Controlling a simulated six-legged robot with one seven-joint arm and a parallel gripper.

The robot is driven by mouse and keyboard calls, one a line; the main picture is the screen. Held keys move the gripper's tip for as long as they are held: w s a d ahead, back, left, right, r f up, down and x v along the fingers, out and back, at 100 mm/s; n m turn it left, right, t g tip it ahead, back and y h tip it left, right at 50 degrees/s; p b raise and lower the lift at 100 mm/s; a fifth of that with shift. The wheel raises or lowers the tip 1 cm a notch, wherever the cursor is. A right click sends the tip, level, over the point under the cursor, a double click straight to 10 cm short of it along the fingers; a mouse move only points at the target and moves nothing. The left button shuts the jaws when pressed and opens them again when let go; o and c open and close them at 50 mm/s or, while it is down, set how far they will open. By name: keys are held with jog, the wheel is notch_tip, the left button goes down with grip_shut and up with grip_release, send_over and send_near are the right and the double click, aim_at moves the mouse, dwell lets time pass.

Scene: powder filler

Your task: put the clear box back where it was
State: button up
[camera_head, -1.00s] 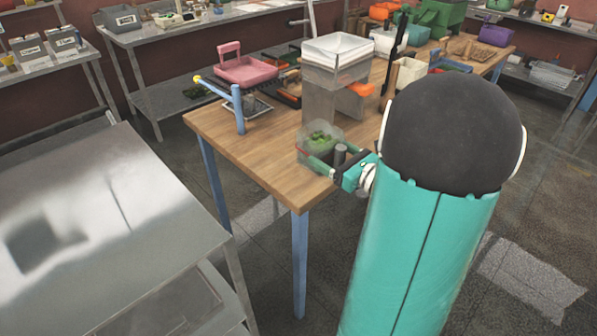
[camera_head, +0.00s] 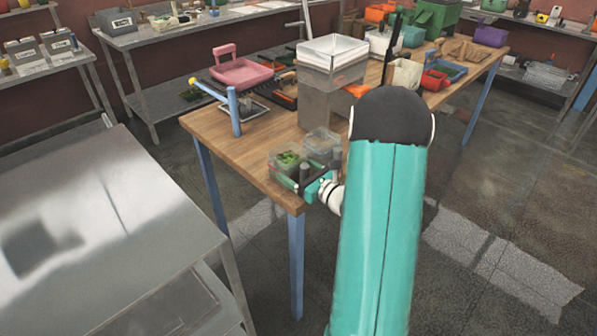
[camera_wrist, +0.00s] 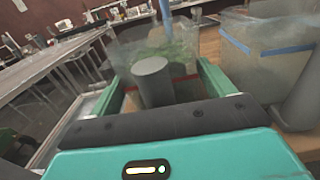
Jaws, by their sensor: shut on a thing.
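The clear box (camera_head: 284,158) with green pieces inside is at the front end of the wooden table (camera_head: 225,150). My gripper (camera_head: 294,176) is shut on it, a green finger along each side. In the wrist view the box (camera_wrist: 160,45) shows between the fingers of my gripper (camera_wrist: 165,72), and a grey cylinder (camera_wrist: 153,85) partly hides it. I cannot tell whether the box touches the tabletop or hangs just above it.
A second clear box (camera_head: 322,141) stands close behind to the right; its blue stripe (camera_wrist: 265,48) shows in the wrist view. A tall clear bin (camera_head: 333,75) stands behind it. A blue post (camera_head: 233,112) and a pink tray (camera_head: 242,72) are at the left. Bare wood lies between post and box.

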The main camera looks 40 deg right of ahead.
jog(key=o, duration=1)
jog(key=shift+f, duration=0.1)
jog(key=shift+o, duration=0.2)
